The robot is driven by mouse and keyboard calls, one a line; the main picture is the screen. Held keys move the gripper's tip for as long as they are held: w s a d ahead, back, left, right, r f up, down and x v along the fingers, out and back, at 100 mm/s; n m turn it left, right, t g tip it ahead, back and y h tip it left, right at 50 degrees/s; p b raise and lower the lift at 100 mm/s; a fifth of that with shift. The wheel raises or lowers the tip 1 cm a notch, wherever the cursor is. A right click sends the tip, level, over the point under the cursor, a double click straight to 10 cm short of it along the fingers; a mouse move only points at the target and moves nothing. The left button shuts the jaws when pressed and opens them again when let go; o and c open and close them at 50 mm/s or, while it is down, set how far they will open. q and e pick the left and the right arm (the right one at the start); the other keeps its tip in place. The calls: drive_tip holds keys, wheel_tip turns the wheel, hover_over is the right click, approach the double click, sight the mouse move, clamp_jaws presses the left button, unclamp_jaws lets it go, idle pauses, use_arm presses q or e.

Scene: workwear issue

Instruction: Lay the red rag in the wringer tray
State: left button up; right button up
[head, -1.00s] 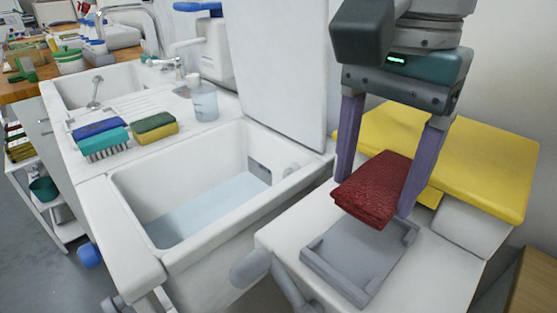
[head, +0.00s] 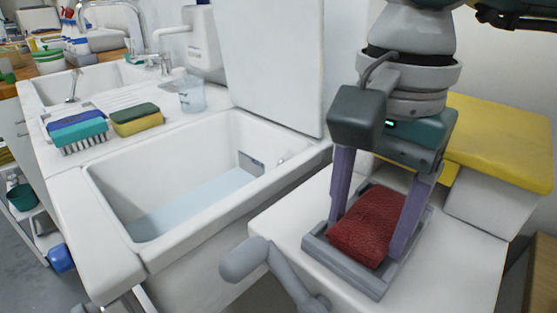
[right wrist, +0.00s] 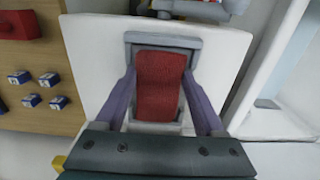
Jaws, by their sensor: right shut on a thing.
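The red rag (head: 368,228) is a folded, textured dark red pad. It lies low inside the grey wringer tray (head: 345,272), within the tray's rim. My right gripper (head: 368,240) comes down from above with its two purple fingers on either side of the rag, shut on it. The right wrist view shows the rag (right wrist: 160,85) between the fingers, over the grey tray (right wrist: 162,40). Whether the rag's underside touches the tray floor is hidden. My left gripper is not in view.
A white sink basin (head: 105,185) with water is left of the tray. A grey crank handle (head: 265,263) sticks out at the tray's front left. A yellow panel (head: 500,145) is behind.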

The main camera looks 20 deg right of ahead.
sight(365, 226)
drive_tip(key=o, duration=1.5)
wheel_tip(365, 226, up, 12)
drive_tip(key=shift+r, duration=0.15)
